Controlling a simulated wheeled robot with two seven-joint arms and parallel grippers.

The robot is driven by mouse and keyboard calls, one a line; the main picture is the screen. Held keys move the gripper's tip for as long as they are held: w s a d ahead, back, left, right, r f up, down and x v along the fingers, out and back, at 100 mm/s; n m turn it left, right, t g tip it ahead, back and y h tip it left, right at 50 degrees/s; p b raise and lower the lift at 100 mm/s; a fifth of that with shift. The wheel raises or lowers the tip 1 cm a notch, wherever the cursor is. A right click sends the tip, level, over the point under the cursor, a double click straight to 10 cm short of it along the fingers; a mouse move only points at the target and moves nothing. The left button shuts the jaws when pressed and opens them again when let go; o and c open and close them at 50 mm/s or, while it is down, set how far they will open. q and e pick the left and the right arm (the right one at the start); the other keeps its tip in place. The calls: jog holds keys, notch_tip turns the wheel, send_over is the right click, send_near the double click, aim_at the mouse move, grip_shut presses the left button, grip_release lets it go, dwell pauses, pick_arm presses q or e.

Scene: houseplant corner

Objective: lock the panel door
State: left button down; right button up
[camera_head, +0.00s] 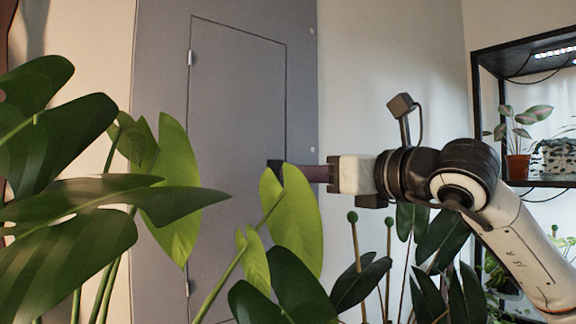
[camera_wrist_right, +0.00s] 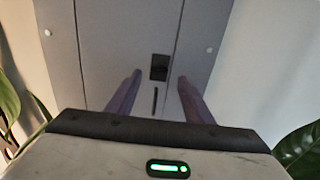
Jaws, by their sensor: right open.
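The grey panel door (camera_head: 235,100) lies flush in a grey wall panel, with hinges on its left edge. A small dark square latch (camera_wrist_right: 159,67) sits on the door near its free edge, with a thin dark slot (camera_wrist_right: 155,100) below it. In the head view the latch (camera_head: 273,165) shows partly behind a leaf. My right gripper (camera_wrist_right: 160,78) is open, its two purple fingers pointing at the door on either side of the latch. I cannot tell whether they touch it. In the head view leaves hide the tips of my right gripper (camera_head: 308,173). My left gripper is not in view.
Large green leaves (camera_head: 75,210) fill the left foreground, and a light green leaf (camera_head: 295,225) hangs before the right fingertips. Dark leaves and green-tipped stakes (camera_head: 353,218) stand below my right arm. A black shelf (camera_head: 540,184) with potted plants stands at the right.

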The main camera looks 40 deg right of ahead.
aim_at(278, 171)
jog(key=w+p, duration=0.2)
jog(key=w, duration=0.2)
jog(key=shift+w+d+r+p, duration=0.2)
jog(key=shift+w+d+p, duration=0.1)
jog(key=shift+p, duration=0.1)
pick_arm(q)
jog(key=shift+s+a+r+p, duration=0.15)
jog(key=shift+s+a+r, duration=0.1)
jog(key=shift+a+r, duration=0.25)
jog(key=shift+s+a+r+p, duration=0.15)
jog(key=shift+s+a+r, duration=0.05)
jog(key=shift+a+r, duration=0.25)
pick_arm(e)
jog(key=shift+w+f, duration=0.25)
jog(key=shift+w, duration=0.45)
jog(key=shift+c, duration=0.2)
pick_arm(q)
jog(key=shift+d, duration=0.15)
pick_arm(e)
jog(key=c, duration=1)
